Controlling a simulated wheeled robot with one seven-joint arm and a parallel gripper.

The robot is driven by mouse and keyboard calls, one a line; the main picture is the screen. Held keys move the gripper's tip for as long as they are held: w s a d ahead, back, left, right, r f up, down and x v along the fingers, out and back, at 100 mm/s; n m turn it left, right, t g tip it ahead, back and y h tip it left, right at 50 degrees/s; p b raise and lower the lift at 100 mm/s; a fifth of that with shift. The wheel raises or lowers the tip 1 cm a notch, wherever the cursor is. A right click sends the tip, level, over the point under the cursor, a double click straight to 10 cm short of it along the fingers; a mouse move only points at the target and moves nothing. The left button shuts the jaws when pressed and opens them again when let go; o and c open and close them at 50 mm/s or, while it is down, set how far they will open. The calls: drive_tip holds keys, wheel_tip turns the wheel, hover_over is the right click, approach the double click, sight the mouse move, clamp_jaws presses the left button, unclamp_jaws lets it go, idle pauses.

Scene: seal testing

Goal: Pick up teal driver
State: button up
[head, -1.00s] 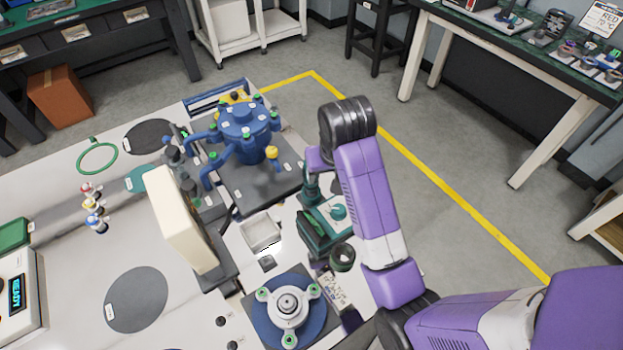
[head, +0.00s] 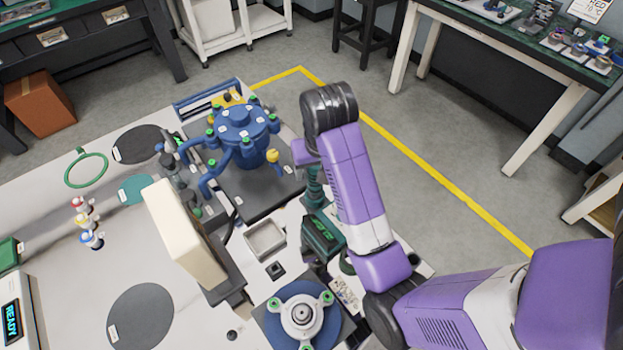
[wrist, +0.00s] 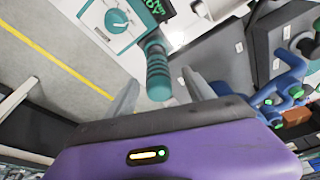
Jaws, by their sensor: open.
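The teal driver (wrist: 158,72) has a ridged, rounded handle and shows in the wrist view between my gripper's two grey fingers. In the head view its teal ridged part (head: 314,186) shows just left of my purple forearm. My gripper (wrist: 161,88) is open, with a finger on either side of the handle; I cannot tell whether either touches it. Beyond the handle is a white and teal unit with a knob (wrist: 118,22) and a dark display.
A blue vessel (head: 243,128) with several green-capped ports stands to the left on a dark plate. A cream panel (head: 180,232) stands upright nearer. A white tray (head: 265,239) and a blue round fixture (head: 272,326) are close by.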

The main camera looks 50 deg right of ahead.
sight(315, 183)
drive_tip(key=shift+b+x, duration=1.55)
drive_tip(key=shift+x, duration=0.2)
drive_tip(key=shift+d+b+x, duration=0.15)
drive_tip(key=shift+b+x, duration=0.2)
drive_tip(key=shift+x, duration=0.65)
drive_tip(key=shift+d+b+x, duration=0.15)
drive_tip(key=shift+b+x, duration=0.15)
drive_tip(key=shift+x, duration=0.7)
drive_tip(key=shift+w, duration=0.1)
drive_tip(key=shift+r, duration=0.1)
clamp_jaws()
